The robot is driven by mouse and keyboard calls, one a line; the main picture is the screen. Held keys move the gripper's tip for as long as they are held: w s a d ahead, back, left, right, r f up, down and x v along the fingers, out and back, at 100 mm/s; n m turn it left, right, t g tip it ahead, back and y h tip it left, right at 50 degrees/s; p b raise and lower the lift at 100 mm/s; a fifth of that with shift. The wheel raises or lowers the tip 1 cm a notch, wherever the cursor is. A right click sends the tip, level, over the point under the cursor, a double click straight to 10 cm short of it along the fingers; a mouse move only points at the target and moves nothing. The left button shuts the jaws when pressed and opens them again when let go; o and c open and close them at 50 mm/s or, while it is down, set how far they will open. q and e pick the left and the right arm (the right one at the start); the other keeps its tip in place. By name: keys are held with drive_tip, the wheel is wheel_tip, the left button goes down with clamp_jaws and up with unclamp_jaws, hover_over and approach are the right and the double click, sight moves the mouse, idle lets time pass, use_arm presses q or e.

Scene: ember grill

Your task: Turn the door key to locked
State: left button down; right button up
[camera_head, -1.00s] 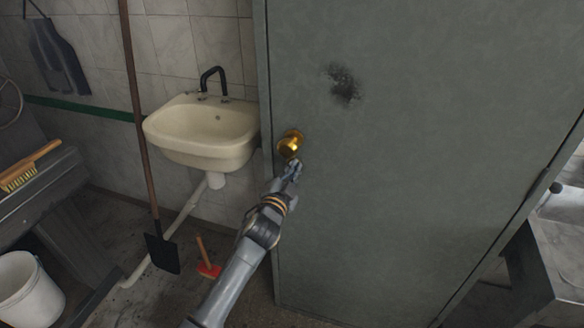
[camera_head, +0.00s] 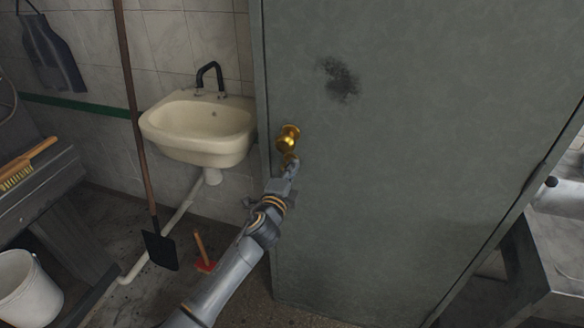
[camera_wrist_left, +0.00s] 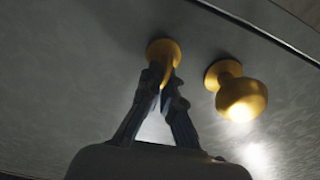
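The brass door key (camera_wrist_left: 166,68) sits in a round brass plate on the grey door (camera_head: 400,150). The round brass knob (camera_head: 288,137) is just above the key in the head view, and to its right in the left wrist view (camera_wrist_left: 240,98). My left gripper (camera_head: 291,168) is at the key, below the knob. In the left wrist view its two dark fingers (camera_wrist_left: 164,82) come together on either side of the key's bow and look shut on it. The fingers hide part of the key, so its exact turn is hard to tell. My right gripper is not in view.
A cream sink (camera_head: 200,128) is on the tiled wall left of the door. A long-handled shovel (camera_head: 160,250) leans beside it, and a red-based tool (camera_head: 205,264) stands on the floor. A bench with a brush (camera_head: 18,172) and a white bucket (camera_head: 25,290) are at far left.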

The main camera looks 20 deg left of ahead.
use_arm(q)
drive_tip(key=shift+f+m, duration=0.1)
drive_tip(key=shift+m, duration=0.2)
drive_tip(key=c, duration=1.5)
unclamp_jaws()
drive_tip(key=shift+c, duration=0.2)
drive_tip(key=s, duration=1.2)
drive_tip(key=shift+a, duration=0.2)
